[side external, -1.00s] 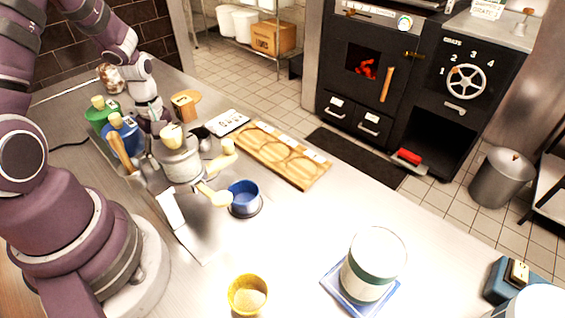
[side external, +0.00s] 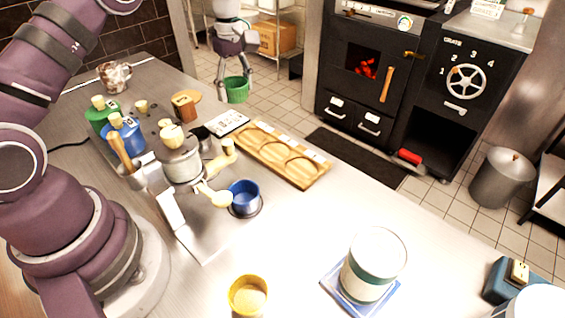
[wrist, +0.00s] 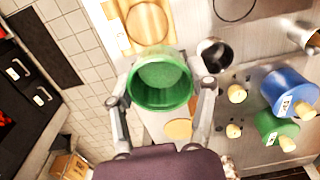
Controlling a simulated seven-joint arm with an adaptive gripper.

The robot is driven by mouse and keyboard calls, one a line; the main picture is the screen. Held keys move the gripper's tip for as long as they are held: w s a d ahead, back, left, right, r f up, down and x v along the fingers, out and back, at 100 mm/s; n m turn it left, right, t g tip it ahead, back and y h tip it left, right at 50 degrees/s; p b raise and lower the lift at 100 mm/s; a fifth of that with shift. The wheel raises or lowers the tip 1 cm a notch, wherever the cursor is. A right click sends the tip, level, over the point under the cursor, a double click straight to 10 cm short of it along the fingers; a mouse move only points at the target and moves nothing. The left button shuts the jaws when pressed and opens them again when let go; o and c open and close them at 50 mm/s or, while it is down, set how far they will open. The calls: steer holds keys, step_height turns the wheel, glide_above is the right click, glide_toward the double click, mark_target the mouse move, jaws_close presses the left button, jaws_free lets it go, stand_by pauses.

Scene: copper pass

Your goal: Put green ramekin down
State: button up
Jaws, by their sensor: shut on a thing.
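The green ramekin (side external: 236,90) is held up in my gripper (side external: 236,76), in front of the shelf with the cardboard box in the side external view. In the wrist view the green ramekin (wrist: 161,80) sits between the two fingers of my gripper (wrist: 160,92), which is shut on it. It looks roughly upright, with its open top facing the wrist camera. A wooden board with round recesses (side external: 250,140) lies on the counter; part of it shows at the top of the wrist view (wrist: 112,12).
A blue ramekin (side external: 243,194) stands by the metal pot (side external: 180,165). A yellow ramekin (side external: 248,296) and a large white tub (side external: 373,264) stand nearer. Green and blue canisters (side external: 124,140) stand at the left.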

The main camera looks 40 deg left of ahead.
mark_target(251, 138)
steer(key=shift+w+d, duration=0.5)
steer(key=shift+d, duration=0.1)
steer(key=shift+w+d+f, duration=0.15)
steer(key=shift+d+f, duration=0.05)
steer(key=shift+f, duration=0.05)
step_height(251, 138, down, 10)
steer(key=shift+r, duration=0.25)
steer(key=shift+f, duration=0.1)
steer(key=o, duration=1.2)
steer(key=shift+c, duration=0.2)
